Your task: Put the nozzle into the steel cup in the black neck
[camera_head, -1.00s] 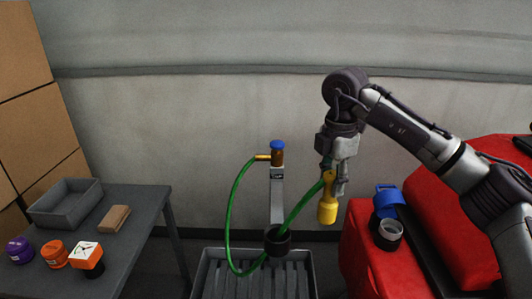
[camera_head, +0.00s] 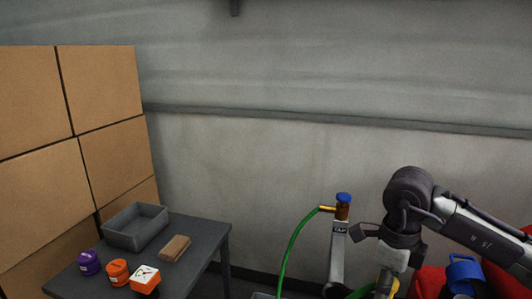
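The yellow nozzle (camera_head: 385,283) is at the bottom edge of the view, and only its upper part shows. My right gripper (camera_head: 390,272) is around it, with its fingers mostly cut off by the frame. It appears shut on the nozzle. The green hose (camera_head: 292,245) loops from a brass fitting near the blue-topped tap (camera_head: 343,198), and a piece of it shows beside the nozzle. The blue part (camera_head: 463,274) on the red machine (camera_head: 430,283) shows at the lower right. The black neck and its steel cup are not visible now. My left gripper is not in view.
A grey table (camera_head: 205,243) at the lower left bears a grey tray (camera_head: 137,228), a brown block (camera_head: 175,248), a purple jar (camera_head: 89,262), an orange jar (camera_head: 117,272) and an orange gauge box (camera_head: 145,281). Cardboard boxes (camera_head: 105,80) are stacked behind it.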

